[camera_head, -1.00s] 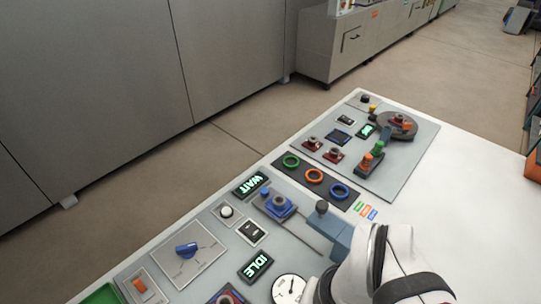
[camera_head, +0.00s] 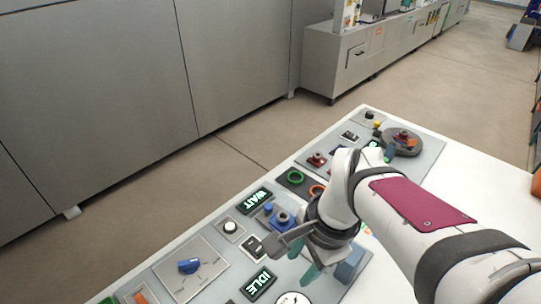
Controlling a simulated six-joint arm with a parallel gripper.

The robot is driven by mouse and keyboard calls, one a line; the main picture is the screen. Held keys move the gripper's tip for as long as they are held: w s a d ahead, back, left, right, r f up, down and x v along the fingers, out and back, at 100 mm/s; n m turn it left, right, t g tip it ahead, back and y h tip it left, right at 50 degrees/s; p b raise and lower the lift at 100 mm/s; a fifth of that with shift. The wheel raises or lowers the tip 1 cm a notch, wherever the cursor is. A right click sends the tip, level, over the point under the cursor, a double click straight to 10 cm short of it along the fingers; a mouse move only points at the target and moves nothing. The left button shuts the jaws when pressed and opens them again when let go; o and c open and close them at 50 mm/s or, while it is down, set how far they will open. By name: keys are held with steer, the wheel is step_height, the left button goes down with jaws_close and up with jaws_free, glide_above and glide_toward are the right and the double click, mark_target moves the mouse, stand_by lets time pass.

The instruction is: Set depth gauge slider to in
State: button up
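The likely depth gauge slider is a blue-grey block (camera_head: 350,263) on the near panel, partly hidden by my gripper; I cannot read its setting. My gripper (camera_head: 290,260) hangs over the panel just left of this block, with its fingers spread apart and nothing seen between them. Whether it touches the panel I cannot tell. A round white dial gauge (camera_head: 292,299) shows at the bottom edge, cut off by the frame.
A blue device (camera_head: 278,217) sits close behind the gripper. A WAIT display (camera_head: 255,200), an IDLE display (camera_head: 259,284), a white button (camera_head: 230,227) and a blue rotary knob (camera_head: 189,266) are to the left. My forearm hides the panel's right part.

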steer(key=shift+o, duration=0.9)
steer(key=w+a+f+m+t, duration=0.1)
steer(key=w+f+m, duration=0.1)
steer(key=w+m, duration=0.7)
steer(key=w, duration=0.6)
steer(key=shift+f, duration=0.15)
steer(key=m+t, duration=0.2)
steer(key=m, duration=0.5)
glide_toward(269, 206)
steer(key=x, duration=0.8)
steer(key=shift+w+a+f, duration=0.1)
steer(key=shift+f, duration=0.2)
jaws_close()
